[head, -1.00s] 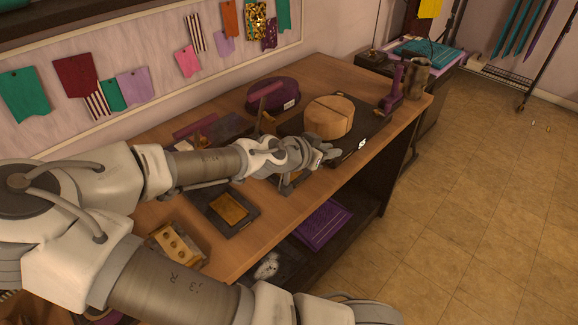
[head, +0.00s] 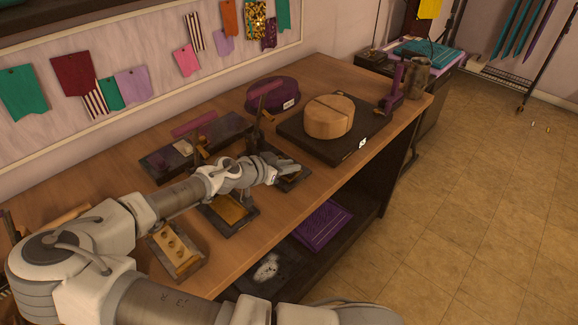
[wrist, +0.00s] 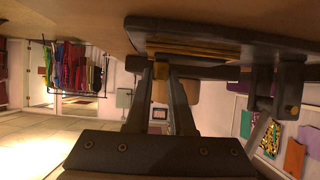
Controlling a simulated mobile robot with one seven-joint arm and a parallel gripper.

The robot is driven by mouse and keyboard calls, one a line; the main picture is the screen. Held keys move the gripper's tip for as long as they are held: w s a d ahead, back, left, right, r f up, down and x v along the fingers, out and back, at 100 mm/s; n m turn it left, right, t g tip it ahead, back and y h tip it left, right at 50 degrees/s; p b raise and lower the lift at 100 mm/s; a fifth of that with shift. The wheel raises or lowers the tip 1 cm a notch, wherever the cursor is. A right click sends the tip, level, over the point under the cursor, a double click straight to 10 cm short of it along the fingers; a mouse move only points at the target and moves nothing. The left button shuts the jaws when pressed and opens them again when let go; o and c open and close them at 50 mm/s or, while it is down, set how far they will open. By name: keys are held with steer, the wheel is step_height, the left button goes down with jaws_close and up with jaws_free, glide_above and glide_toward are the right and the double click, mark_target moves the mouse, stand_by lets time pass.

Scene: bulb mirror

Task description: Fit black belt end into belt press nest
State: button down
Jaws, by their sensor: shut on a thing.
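A dark plate with brass strips (wrist: 195,48) lies right by the fingertips, and a dark upright stands at right. The nest is hidden; I cannot tell whether the belt end touches it.
A dark board with a round wooden block (head: 327,117) is to the right, a purple round block (head: 272,93) behind. A long dark fixture with a purple handle (head: 195,125) is at left. A brass-inset plate (head: 232,207) and a holed block (head: 175,250) lie in front.

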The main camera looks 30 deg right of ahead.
steer(key=shift+f, duration=0.2)
steer(key=c, duration=0.8)
jaws_free()
steer(key=shift+r, duration=0.1)
steer(key=shift+r, duration=0.3)
steer(key=v, duration=1.2)
steer(key=shift+a+f+p, duration=0.1)
steer(key=shift+f+p, duration=0.1)
steer(key=shift+p, duration=0.2)
